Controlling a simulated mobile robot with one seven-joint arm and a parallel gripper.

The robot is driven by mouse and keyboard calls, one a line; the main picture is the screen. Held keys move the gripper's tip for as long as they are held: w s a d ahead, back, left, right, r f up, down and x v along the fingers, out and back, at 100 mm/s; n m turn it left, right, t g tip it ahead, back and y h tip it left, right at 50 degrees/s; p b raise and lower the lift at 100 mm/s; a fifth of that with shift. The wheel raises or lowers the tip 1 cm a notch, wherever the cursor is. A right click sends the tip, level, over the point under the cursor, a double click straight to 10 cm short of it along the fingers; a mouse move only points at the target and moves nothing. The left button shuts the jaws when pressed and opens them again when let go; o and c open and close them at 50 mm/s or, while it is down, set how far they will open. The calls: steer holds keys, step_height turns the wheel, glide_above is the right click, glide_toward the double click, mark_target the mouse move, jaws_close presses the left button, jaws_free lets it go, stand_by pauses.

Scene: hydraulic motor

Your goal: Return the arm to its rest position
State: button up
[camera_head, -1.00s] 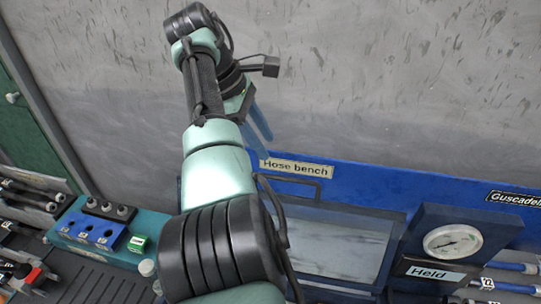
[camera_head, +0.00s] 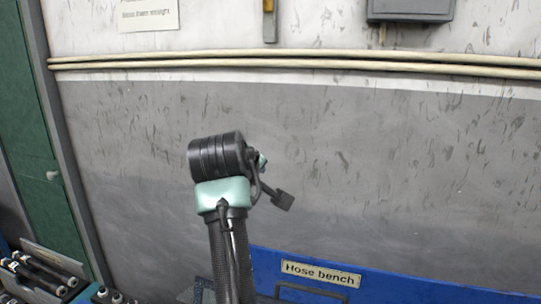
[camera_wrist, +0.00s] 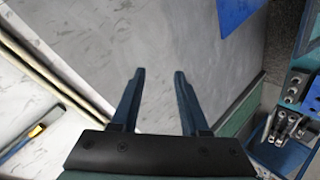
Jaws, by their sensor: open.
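My arm (camera_head: 223,195) rises from the bottom of the head view in front of the grey wall, with its black joint upper middle. My gripper (camera_wrist: 158,75) shows in the wrist view with its two blue fingers apart and nothing between them. The fingers point toward the bare wall. In the head view the fingers are hidden behind the arm.
A blue board labelled "Hose bench" (camera_head: 320,274) runs along the wall's foot. Two pale pipes (camera_head: 300,65) cross the wall above, under a grey box (camera_head: 410,8). A green door (camera_head: 45,150) stands left. Hose fittings (camera_head: 45,270) lie lower left. The wall's middle is clear.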

steer(key=s+r+m+t+y, duration=0.1)
steer(key=s+r+m+t, duration=0.1)
steer(key=s+r+t, duration=0.4)
steer(key=s+r+m+t+y, duration=0.1)
steer(key=s+r+m+t, duration=0.15)
steer(key=r, duration=0.55)
steer(key=s+d+r+m+t, duration=0.1)
steer(key=s+r, duration=0.4)
steer(key=s, duration=0.5)
steer(key=s+d+r+m+t, duration=0.2)
steer(key=s+r+m+t, duration=0.2)
steer(key=s, duration=0.7)
step_height(320, 180, up, 2)
steer(key=shift+d+r+t+h, duration=0.2)
steer(key=shift+d+t+h, duration=0.1)
steer(key=shift+t, duration=0.75)
steer(key=shift+f+b, duration=0.1)
steer(key=shift+b, duration=0.2)
